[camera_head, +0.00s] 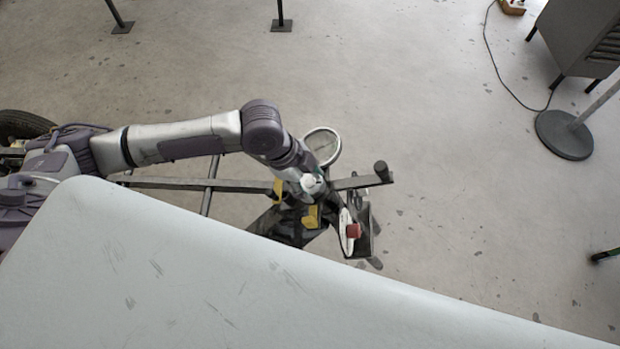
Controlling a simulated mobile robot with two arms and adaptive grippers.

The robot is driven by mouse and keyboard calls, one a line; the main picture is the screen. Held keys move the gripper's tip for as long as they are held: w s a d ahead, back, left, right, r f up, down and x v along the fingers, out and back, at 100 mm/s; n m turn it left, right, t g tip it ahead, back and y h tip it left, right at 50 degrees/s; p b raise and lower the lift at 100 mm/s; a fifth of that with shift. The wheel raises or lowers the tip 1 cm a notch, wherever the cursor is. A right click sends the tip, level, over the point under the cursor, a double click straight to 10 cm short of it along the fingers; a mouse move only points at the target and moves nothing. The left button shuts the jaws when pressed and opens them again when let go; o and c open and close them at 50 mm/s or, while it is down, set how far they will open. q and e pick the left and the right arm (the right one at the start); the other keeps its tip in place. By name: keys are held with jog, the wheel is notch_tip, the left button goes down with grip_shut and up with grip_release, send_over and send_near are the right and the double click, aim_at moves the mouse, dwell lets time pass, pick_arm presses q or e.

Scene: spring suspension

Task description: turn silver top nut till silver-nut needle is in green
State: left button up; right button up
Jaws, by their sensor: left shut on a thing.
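The suspension rig (235,184), with dark rails and a dark frame, stands on the floor mid-view. My left gripper (312,187) reaches down onto its upper middle. It is shut on a small pale, silvery piece, apparently the silver top nut, which it and the wrist mostly hide. A round pale gauge (322,147) sits just behind the gripper, partly covered by the wrist. A second pale dial (346,238) is seen nearly edge-on at the right, beside a red block (353,231). No needle or green zone can be read on either. My right gripper is out of view.
Yellow blocks (311,217) sit on the rig near the gripper. A dark post end (382,171) sticks up at the rig's right. A grey cabinet (583,42) and a round stand base (564,135) are at far right. Floor between is clear. A pale surface covers the foreground.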

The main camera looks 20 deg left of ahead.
pick_arm(q)
jog(key=m+p, duration=0.1)
jog(key=m, duration=0.2)
jog(key=shift+s+m, duration=0.1)
jog(key=shift+m, duration=0.3)
jog(key=shift+m+p, duration=0.35)
jog(key=shift+m, duration=1.05)
jog(key=shift+f, duration=0.1)
jog(key=o, duration=1.2)
jog(key=shift+c, duration=0.2)
